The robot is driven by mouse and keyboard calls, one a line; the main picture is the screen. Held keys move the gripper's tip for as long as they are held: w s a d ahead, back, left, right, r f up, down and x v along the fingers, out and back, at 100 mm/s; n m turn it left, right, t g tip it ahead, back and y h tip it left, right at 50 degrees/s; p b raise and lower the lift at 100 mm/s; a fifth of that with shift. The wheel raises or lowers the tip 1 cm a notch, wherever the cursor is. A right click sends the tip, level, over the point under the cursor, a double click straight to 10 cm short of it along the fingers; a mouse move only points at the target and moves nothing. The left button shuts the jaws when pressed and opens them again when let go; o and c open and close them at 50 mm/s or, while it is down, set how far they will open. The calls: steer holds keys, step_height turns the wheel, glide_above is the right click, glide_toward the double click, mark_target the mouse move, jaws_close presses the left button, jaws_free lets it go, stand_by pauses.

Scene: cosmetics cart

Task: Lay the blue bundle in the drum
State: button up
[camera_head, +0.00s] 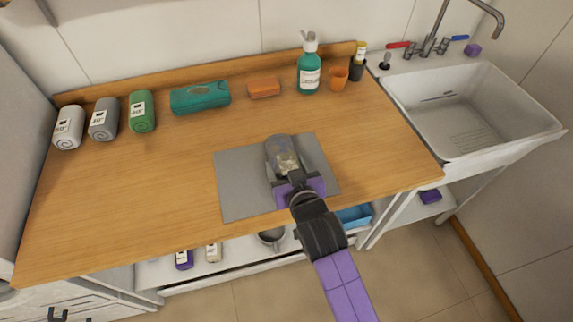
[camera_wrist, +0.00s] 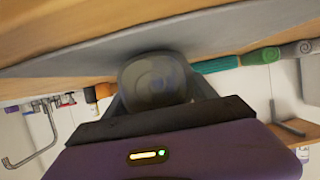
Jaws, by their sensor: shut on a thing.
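I cannot make out a drum in either view.
A sink (camera_head: 465,110) is right. The counter's left front is clear.

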steer(key=shift+f, duration=0.15)
steer(key=o, duration=1.6)
steer(key=shift+c, duration=0.2)
steer(key=shift+s+r, duration=0.15)
steer(key=shift+r, duration=0.05)
steer(key=b+v, duration=0.1)
steer(key=v, duration=1)
steer(key=shift+s+d+r, duration=0.1)
steer(key=shift+s+r, duration=0.05)
steer(key=shift+s, duration=0.15)
